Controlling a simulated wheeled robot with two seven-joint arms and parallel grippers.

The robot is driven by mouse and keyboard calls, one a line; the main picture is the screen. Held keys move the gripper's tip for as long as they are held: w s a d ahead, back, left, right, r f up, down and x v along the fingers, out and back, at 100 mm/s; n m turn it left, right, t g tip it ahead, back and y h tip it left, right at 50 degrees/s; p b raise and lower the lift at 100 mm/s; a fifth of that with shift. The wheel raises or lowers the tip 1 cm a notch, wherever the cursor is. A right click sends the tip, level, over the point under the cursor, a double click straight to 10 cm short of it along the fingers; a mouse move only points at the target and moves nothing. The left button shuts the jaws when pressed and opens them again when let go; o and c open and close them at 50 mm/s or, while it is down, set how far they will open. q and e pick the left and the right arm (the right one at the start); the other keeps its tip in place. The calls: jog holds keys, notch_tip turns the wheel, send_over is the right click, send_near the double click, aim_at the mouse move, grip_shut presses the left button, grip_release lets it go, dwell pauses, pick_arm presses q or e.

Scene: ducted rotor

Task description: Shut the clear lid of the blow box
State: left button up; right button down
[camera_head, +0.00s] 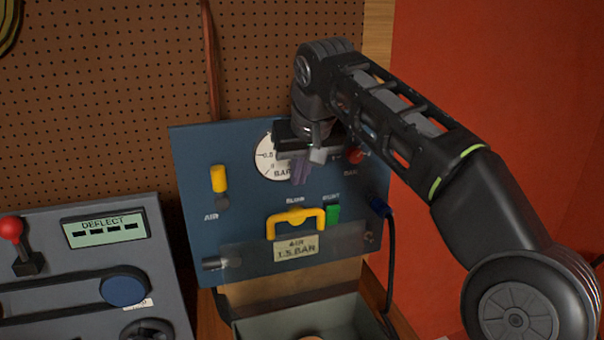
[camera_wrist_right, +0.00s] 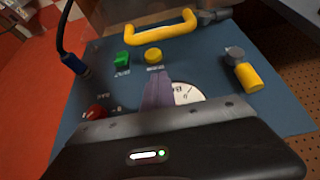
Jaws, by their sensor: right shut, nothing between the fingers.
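The clear lid (camera_head: 343,243) stands raised in front of the blue panel, above the open grey box (camera_head: 300,318). Its yellow handle (camera_head: 296,217) is along its upper edge; the handle also shows at the top of the right wrist view (camera_wrist_right: 150,35). My right gripper (camera_head: 301,172) is shut and empty, with its purple fingers pointing down in front of the panel's gauge, above the handle and apart from it. The fingers also show in the right wrist view (camera_wrist_right: 158,90). My left gripper is not in view.
The blue panel (camera_head: 220,160) carries a round gauge (camera_head: 264,155), a yellow lever (camera_head: 218,179), a green switch (camera_head: 332,214), a red knob (camera_head: 355,155) and a dark blue plug with a cable (camera_head: 380,207). A grey console (camera_head: 60,270) with a red-knobbed lever stands at the left.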

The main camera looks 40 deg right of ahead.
jog(key=f, duration=0.1)
jog(key=s+f+p, duration=0.1)
jog(key=f, duration=0.3)
jog(key=shift+s+a, duration=0.2)
jog(key=shift+a, duration=0.1)
